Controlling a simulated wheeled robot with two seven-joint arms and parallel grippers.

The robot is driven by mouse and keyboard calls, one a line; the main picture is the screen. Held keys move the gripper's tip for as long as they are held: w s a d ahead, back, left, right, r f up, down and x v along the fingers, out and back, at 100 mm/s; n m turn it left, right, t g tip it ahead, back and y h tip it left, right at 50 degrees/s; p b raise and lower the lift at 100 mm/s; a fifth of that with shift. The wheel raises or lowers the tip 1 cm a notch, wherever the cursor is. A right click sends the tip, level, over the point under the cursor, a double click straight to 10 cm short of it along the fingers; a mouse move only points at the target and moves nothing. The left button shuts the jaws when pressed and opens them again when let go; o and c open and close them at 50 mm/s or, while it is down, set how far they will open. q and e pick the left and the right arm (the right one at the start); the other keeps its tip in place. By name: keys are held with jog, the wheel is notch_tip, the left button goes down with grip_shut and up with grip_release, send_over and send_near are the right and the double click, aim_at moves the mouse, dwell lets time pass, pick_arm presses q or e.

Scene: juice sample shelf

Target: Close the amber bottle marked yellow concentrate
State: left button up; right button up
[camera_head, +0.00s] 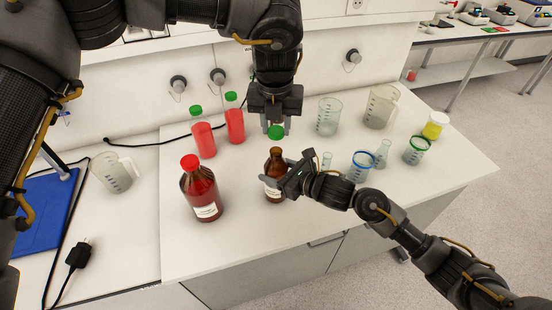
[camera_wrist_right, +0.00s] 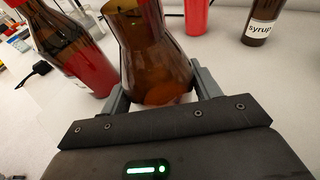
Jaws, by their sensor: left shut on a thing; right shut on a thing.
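The amber bottle (camera_head: 275,163) stands upright on the white bench, brown glass with a pale label too small to read. My right gripper (camera_head: 277,186) is shut around its body from the right; the right wrist view shows the brown glass (camera_wrist_right: 152,50) between the two fingers. My left gripper (camera_head: 275,125) comes down from above and is shut on this cap.
A red-capped bottle of red liquid (camera_head: 201,190) stands close on the left. Two green-capped red bottles (camera_head: 204,140) stand behind. A brown bottle labelled syrup (camera_wrist_right: 262,22) shows in the right wrist view. Beakers (camera_head: 328,116) and a yellow jar (camera_head: 435,125) stand to the right. The front bench is clear.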

aim_at(276, 151)
pick_arm(q)
jog(key=shift+w+f, duration=0.1)
jog(key=shift+f, duration=1.75)
jog(key=shift+f, duration=0.85)
jog(key=shift+f, duration=0.55)
